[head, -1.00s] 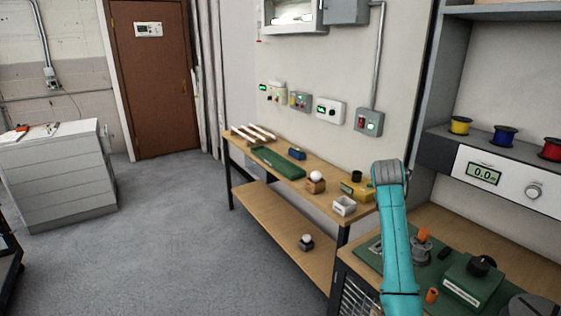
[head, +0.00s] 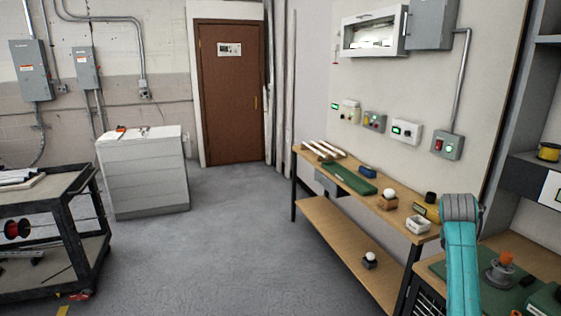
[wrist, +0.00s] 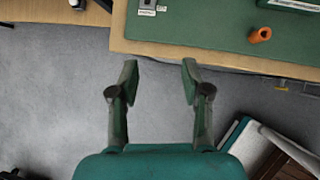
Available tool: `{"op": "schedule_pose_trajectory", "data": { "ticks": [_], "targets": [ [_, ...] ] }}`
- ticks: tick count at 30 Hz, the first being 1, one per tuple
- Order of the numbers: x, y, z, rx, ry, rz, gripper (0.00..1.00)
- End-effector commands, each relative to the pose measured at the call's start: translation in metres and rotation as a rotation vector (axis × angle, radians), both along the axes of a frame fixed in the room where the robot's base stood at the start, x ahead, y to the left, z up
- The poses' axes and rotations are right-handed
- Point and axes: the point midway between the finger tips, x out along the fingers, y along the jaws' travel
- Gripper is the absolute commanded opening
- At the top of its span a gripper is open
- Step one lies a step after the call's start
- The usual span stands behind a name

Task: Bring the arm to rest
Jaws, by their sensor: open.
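My gripper (wrist: 160,82) shows in the wrist view with its two fingers apart and nothing between them. It hangs over the grey floor, just short of the edge of a wooden bench (wrist: 150,48) with a green mat (wrist: 205,28). In the head view my teal arm stands at the lower right, beside that bench; the gripper itself is hidden there.
An orange piece (wrist: 260,35) lies on the mat. A wooden workbench (head: 330,222) with small parts runs along the wall. A white cabinet (head: 143,175) and a black cart (head: 85,225) stand at left. The floor between is clear.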

Motion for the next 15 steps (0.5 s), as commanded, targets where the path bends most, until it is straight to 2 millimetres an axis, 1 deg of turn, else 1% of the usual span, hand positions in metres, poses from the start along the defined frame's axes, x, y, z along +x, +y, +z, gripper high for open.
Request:
{"op": "schedule_pose_trajectory", "data": {
  "ticks": [1,8,15],
  "targets": [
    [0.000,0.000,0.000,0.000,0.000,0.000,0.47],
    [-0.003,0.008,-0.024,0.012,-0.035,-0.022,0.47],
    [-0.008,0.020,-0.058,0.034,-0.090,-0.055,0.47]
  ]
}}
